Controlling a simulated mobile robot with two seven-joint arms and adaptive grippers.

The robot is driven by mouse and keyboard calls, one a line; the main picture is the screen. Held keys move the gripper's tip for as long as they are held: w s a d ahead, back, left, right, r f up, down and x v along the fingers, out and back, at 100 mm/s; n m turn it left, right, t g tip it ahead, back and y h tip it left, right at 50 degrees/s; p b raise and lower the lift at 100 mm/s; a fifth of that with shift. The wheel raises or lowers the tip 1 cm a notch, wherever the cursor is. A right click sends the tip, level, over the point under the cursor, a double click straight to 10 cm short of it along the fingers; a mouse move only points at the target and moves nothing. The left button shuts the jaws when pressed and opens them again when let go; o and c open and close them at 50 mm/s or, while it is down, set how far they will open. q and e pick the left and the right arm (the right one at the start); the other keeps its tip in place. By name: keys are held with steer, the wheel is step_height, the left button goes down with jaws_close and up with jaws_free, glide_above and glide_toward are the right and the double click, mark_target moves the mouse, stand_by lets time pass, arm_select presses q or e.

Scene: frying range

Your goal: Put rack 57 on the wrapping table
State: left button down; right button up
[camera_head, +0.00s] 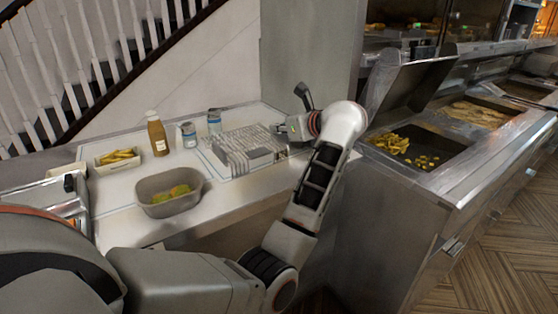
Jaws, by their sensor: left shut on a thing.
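The fingertips are small and partly hidden against the rack. My right gripper is not in view.
On the table stand a grey tub (153,205) with green and yellow food, a tray of fries (118,158), a brown sauce bottle (157,135) and two cans (189,135). A steel frying range (400,195) with fries stands at the right.

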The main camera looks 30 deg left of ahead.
mark_target(282, 138)
arm_select(q)
step_height(282, 138, down, 2)
steer(key=shift+f+b, duration=0.1)
steer(key=shift+b, duration=0.2)
steer(key=shift+f, duration=0.3)
steer(key=shift+f+b, duration=0.2)
steer(key=shift+b, duration=0.1)
step_height(282, 138, down, 4)
steer(key=shift+r+b, duration=0.1)
steer(key=shift+b, duration=0.85)
steer(key=shift+f, duration=0.2)
steer(key=shift+r, duration=0.3)
steer(key=shift+f, duration=0.2)
steer(key=c, duration=2.5)
jaws_free()
steer(key=shift+f, duration=0.15)
steer(key=shift+c, duration=0.2)
steer(key=o, duration=0.3)
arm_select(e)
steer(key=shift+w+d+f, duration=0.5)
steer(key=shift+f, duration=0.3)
